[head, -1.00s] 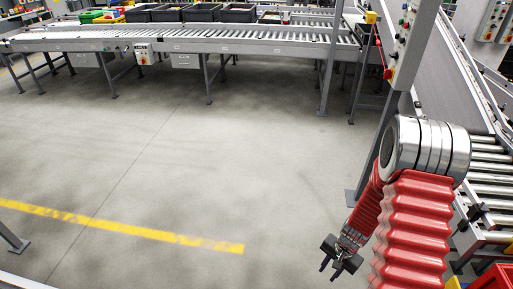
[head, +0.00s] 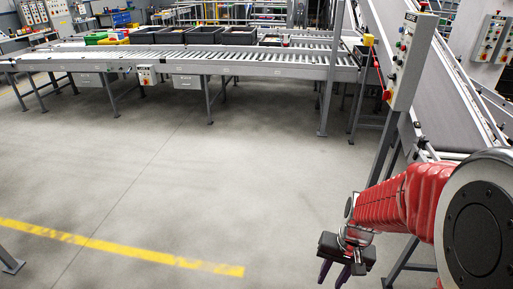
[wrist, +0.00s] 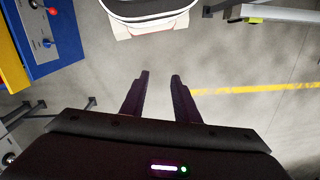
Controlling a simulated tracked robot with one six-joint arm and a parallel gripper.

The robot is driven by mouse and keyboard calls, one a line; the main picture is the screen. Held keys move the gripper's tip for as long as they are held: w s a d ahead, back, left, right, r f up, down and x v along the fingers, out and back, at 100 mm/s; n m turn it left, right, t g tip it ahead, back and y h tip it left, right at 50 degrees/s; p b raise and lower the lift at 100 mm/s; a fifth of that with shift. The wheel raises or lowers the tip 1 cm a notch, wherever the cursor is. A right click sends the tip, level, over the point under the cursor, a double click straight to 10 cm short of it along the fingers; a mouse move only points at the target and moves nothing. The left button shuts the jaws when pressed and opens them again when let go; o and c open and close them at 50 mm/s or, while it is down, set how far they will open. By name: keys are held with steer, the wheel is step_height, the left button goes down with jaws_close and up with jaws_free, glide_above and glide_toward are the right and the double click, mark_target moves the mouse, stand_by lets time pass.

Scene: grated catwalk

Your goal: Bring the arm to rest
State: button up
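My arm, in a red ribbed sleeve, reaches in from the right edge of the head view. My gripper (head: 334,275) hangs at its end at the lower right, fingers pointing down over the grey floor (head: 200,180). In the wrist view my gripper (wrist: 160,78) shows two dark fingers apart, with only floor between them. It is open and empty. A large round grey joint of my arm hides part of the right side in the head view.
A roller conveyor (head: 240,62) with dark bins (head: 198,36) stands across the back. A grey control box (head: 409,60) on a post stands at the right. A yellow floor line (head: 120,247) crosses the left. A blue panel (wrist: 50,40) with joysticks shows in the wrist view. The middle floor is clear.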

steer(key=s+a+r+n+t, duration=0.1)
steer(key=s+a+r+t, duration=0.1)
steer(key=r, duration=0.8)
steer(key=s+a+r+n+t+h, duration=0.1)
steer(key=s+r, duration=0.4)
steer(key=r, duration=0.5)
steer(key=a+n+t, duration=0.1)
steer(key=t, duration=0.1)
steer(key=shift+r+n+t, duration=0.3)
steer(key=shift+r+t, duration=0.05)
steer(key=shift+t, duration=0.05)
steer(key=shift+s, duration=0.15)
